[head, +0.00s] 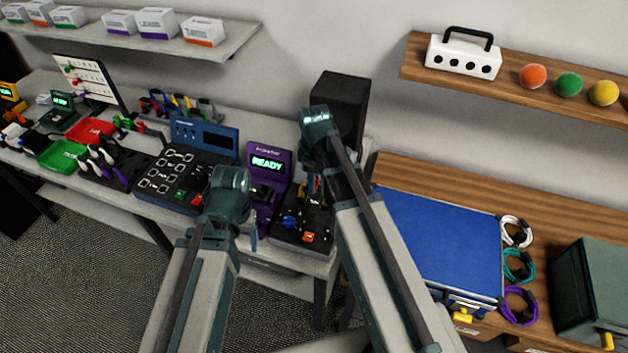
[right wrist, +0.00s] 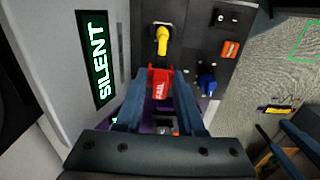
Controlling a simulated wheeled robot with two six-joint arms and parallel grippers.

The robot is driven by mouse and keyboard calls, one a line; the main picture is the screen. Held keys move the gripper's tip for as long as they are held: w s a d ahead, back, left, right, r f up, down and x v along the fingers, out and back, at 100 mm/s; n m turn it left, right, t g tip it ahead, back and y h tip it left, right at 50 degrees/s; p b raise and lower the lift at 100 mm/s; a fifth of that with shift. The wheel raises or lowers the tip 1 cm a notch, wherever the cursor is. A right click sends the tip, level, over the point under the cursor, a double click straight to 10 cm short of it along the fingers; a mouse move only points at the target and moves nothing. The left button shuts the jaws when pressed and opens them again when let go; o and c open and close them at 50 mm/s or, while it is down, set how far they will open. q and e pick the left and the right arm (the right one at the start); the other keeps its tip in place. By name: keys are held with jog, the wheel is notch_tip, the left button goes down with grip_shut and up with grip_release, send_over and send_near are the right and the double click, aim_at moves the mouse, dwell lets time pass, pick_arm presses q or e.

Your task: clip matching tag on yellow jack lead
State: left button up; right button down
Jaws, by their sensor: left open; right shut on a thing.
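The yellow jack lead (right wrist: 162,38) stands in a socket on a dark panel at the top of the right wrist view. My right gripper (right wrist: 158,80) is shut on a red tag (right wrist: 160,84) marked "FAIL". The tag is between the fingertips, just below the yellow lead; I cannot tell if they touch. In the head view my right gripper (head: 315,187) points down over the dark test panel (head: 285,240), its fingertips partly hidden by my arm. My left gripper (head: 250,236) is open and empty in front of the purple device, mostly hidden by its wrist.
A screen reads "SILENT" (right wrist: 97,60) in the right wrist view. A blue knob (right wrist: 207,82) and orange switch (right wrist: 230,49) are right of the tag. The purple device (head: 267,172) reads "READY". A black speaker (head: 343,95) stands behind my right gripper.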

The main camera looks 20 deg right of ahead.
jog(key=shift+f, duration=0.15)
dwell(0.3)
grip_release()
dwell(0.6)
notch_tip(320, 180, up, 8)
jog(key=p, duration=0.8)
dwell(0.4)
